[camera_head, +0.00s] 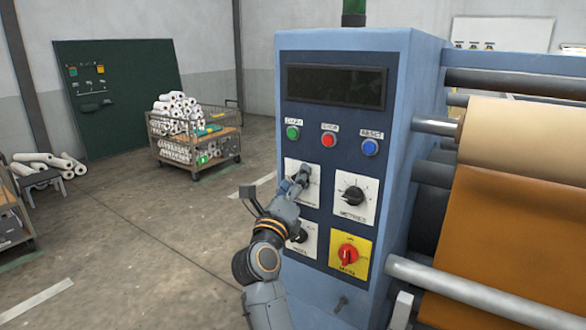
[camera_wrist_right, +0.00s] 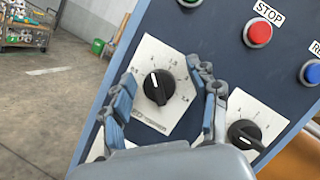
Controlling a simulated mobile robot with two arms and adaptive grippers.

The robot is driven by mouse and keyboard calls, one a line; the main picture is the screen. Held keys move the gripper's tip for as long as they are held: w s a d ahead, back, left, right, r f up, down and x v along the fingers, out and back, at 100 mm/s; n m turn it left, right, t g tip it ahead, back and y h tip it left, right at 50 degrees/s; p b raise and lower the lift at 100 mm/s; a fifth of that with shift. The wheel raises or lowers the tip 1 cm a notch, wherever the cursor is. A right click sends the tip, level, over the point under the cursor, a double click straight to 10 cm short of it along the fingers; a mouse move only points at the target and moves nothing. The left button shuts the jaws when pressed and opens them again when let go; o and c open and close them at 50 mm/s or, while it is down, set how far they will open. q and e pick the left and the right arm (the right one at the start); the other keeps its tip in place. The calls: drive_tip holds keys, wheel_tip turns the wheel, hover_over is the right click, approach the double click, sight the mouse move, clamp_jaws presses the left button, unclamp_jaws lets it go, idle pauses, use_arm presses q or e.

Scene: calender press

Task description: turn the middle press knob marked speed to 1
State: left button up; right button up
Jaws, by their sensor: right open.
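The blue press cabinet carries several knobs on its front panel. My right gripper (camera_head: 296,184) reaches up to the upper left knob plate and partly hides it in the head view. In the right wrist view, that black knob (camera_wrist_right: 157,87) sits on a white plate (camera_wrist_right: 181,122) with a number scale. Its white pointer line points roughly up in that view. My right gripper's open fingers (camera_wrist_right: 160,72) stand on either side of the knob, with gaps visible. The plate's label is too blurred to read surely. My left gripper is out of view.
Right of it is a knob marked METRES (camera_head: 354,195). Below are another black knob (camera_head: 300,236) and a red switch (camera_head: 347,254) on yellow. Green (camera_head: 292,132), red (camera_head: 329,140) and blue (camera_head: 369,147) buttons sit above.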

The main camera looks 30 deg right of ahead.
sight(297, 135)
wheel_tip(297, 135, up, 9)
idle(0.3)
idle(0.5)
